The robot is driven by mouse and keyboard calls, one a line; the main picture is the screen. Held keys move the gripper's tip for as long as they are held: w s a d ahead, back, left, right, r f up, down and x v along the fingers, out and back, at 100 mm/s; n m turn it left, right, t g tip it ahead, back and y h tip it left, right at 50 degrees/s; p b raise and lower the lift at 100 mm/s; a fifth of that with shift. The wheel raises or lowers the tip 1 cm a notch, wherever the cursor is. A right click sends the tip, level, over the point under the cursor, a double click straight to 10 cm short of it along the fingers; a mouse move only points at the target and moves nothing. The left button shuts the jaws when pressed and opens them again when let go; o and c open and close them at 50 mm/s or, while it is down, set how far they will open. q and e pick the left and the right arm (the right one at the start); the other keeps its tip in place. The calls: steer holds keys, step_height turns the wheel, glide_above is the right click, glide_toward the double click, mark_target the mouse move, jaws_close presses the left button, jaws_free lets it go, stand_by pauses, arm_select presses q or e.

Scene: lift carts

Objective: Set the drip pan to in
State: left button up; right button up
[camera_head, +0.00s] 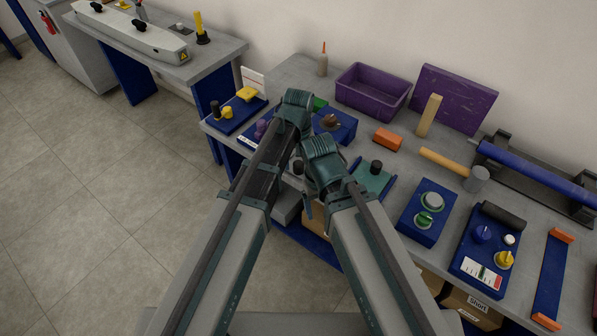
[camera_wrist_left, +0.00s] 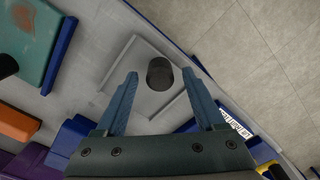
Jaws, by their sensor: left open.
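A grey, square, shallow piece with an upright black knob, which looks like the drip pan (camera_wrist_left: 137,62), lies in the middle of the left wrist view near the worktable's front edge. Its black knob (camera_wrist_left: 160,74) stands between the fingertips of my left gripper (camera_wrist_left: 160,86), with a gap on each side. I cannot tell the height of the fingertips against the knob. In the head view the black knob (camera_head: 297,167) shows small between my two arms, and my arms cover most of the pan. My left gripper is open and empty. My right gripper is hidden behind its arm.
A teal stained plate (camera_wrist_left: 38,30) with another black knob lies beside the pan. The worktable (camera_head: 392,204) also holds a purple crate (camera_head: 372,91), an orange block (camera_head: 387,139) and blue control boxes (camera_head: 427,212). Open floor (camera_head: 110,200) lies to the left.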

arm_select(q)
steer(key=shift+f+b, duration=0.3)
steer(key=shift+f, duration=0.4)
jaws_close()
stand_by(1.0)
